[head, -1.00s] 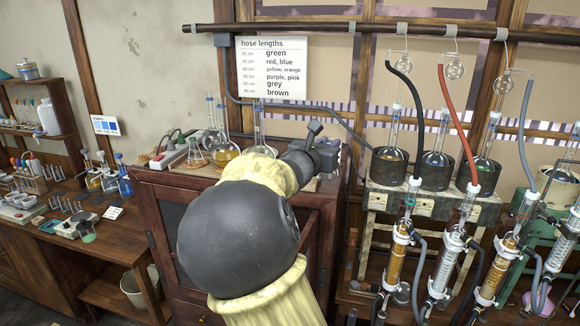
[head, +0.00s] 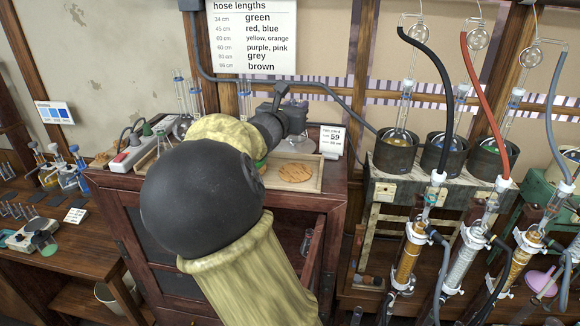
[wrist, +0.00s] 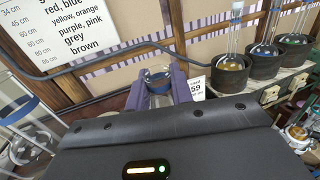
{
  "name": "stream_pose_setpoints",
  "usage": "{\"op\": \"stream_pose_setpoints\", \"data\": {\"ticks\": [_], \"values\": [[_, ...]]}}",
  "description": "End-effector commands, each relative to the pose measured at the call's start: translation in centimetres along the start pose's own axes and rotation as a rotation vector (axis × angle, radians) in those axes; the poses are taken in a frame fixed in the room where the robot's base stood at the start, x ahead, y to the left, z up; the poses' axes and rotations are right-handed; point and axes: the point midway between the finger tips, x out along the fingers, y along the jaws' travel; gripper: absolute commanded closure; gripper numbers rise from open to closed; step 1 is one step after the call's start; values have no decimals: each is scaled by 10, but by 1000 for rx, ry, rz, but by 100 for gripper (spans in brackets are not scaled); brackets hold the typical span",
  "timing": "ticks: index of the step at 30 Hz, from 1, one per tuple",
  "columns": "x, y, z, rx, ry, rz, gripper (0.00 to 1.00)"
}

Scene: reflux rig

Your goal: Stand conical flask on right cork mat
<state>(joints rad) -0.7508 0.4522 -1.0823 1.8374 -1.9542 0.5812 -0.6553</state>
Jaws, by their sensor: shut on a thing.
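My gripper (wrist: 160,90) has purple fingers shut on the conical flask (wrist: 158,78). Only the flask's clear upper glass shows between the fingers in the wrist view; its lower part is hidden by my wrist. In the head view my gripper (head: 294,125) is over the back of a shallow wooden tray (head: 312,186) on the cabinet top. A round cork mat (head: 295,173) lies bare in the tray, in front of and below the gripper. My arm hides the tray's left part. I cannot tell the flask's height above the tray.
A white card marked 59 (head: 331,140) stands just right of the gripper. Tall glassware (head: 190,95) stands behind my arm on the left. A rack with black flask pots (head: 396,155) and hoses stands to the right.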

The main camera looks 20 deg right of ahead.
Motion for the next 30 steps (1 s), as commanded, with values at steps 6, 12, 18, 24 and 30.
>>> {"op": "stream_pose_setpoints", "data": {"ticks": [6,12,18,24,30], "values": [[0,0,0,0,0,0,100],[0,0,-11,-5,1,-1,100],[0,0,-46,-7,2,-2,100],[0,0,-62,-1,-1,-1,100],[0,0,-62,0,-1,-1,100]]}}
